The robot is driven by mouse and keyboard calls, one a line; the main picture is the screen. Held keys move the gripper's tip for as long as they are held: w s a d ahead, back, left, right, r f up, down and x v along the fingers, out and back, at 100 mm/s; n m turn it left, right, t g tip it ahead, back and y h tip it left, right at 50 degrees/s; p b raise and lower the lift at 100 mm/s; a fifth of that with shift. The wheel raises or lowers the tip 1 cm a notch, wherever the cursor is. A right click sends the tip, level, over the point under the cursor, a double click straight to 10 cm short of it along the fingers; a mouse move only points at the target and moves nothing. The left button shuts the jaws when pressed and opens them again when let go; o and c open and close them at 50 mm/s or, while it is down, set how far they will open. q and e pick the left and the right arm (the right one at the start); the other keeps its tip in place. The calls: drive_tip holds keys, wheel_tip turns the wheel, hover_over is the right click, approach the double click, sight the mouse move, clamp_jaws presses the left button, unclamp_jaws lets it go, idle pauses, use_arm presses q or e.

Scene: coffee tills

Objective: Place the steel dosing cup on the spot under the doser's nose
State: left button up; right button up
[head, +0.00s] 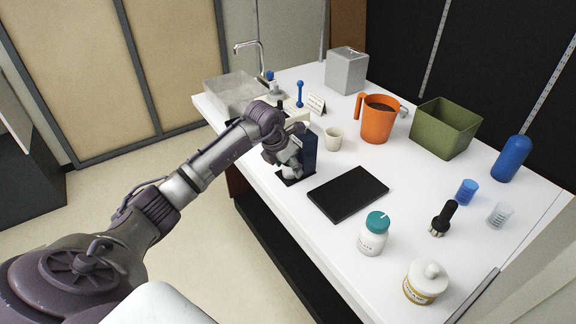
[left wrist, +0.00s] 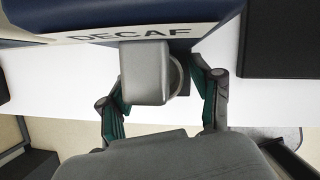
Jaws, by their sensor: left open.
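The dark blue doser (head: 309,152) stands at the table's near left edge, on a dark base. In the left wrist view its front (left wrist: 120,12) reads DECAF, and a grey block-like nose (left wrist: 147,72) juts from it. A curved grey rim (left wrist: 176,76) shows partly behind the nose. It may be the steel dosing cup, but most of it is hidden. My left gripper (head: 288,168) is open at the doser's front. In the left wrist view its fingers (left wrist: 155,98) stand on either side of the nose and rim. I cannot tell whether they touch anything. My right gripper is not in view.
A black mat (head: 348,194) lies right of the doser, with a beige cup (head: 333,138) behind. An orange pitcher (head: 377,125), green bin (head: 443,132) and grey box (head: 346,72) stand farther back. A teal-lidded jar (head: 373,238) and white-lidded jar (head: 425,285) stand near the front.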

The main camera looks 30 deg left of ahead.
use_arm(q)
drive_tip(key=v, duration=1.2)
drive_tip(key=shift+b, duration=0.3)
drive_tip(key=shift+r, duration=0.15)
